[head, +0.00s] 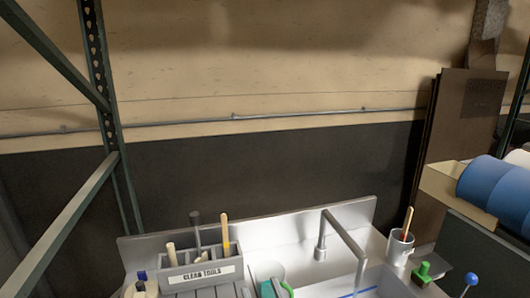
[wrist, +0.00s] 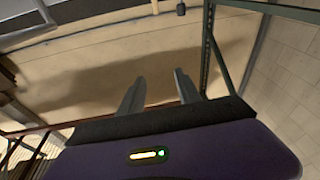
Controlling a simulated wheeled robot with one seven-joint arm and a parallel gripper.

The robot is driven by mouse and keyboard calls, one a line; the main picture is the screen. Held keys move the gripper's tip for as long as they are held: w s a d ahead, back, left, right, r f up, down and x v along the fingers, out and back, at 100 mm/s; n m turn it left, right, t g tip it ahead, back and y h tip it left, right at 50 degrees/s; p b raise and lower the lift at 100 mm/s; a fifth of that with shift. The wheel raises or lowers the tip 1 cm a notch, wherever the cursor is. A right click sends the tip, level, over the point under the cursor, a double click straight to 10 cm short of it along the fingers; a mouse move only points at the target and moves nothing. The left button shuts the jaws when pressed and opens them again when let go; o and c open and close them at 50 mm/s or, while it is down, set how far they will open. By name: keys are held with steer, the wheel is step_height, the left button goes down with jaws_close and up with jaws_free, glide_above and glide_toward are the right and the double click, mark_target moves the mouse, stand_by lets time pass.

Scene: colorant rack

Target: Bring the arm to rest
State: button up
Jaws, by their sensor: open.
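My gripper (wrist: 160,90) shows in the wrist view, with two grey fingers standing apart and nothing between them. It points toward a plain tan wall (wrist: 100,75), clear of any object. The dark body of the gripper fills the lower part of that view. In the head view neither my arm nor my gripper shows.
In the head view a metal sink (head: 285,230) stands at the bottom, with a grey "CLEAN TOOLS" holder (head: 200,272) and a cup with a brush (head: 399,248). A green metal rack post (head: 108,100) rises at left. Blue rolls (head: 490,188) lie at right.

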steer(key=s+d+f+m+g+h+b, duration=0.1)
steer(key=s+d+f+h+b, duration=0.1)
steer(key=s+d+f, duration=0.4)
steer(key=s+d+f+m+g+h+b, duration=0.2)
steer(key=s+d+f, duration=0.5)
steer(key=s, duration=1)
steer(key=s+d+f+m+g+h+b, duration=0.1)
steer(key=s+d+f+h+b, duration=0.2)
steer(key=s, duration=0.9)
steer(key=d+f, duration=0.3)
steer(key=d, duration=0.1)
steer(key=shift+f+m+g+b, duration=0.3)
steer(key=shift+f+m+b, duration=0.1)
steer(key=shift+d, duration=0.1)
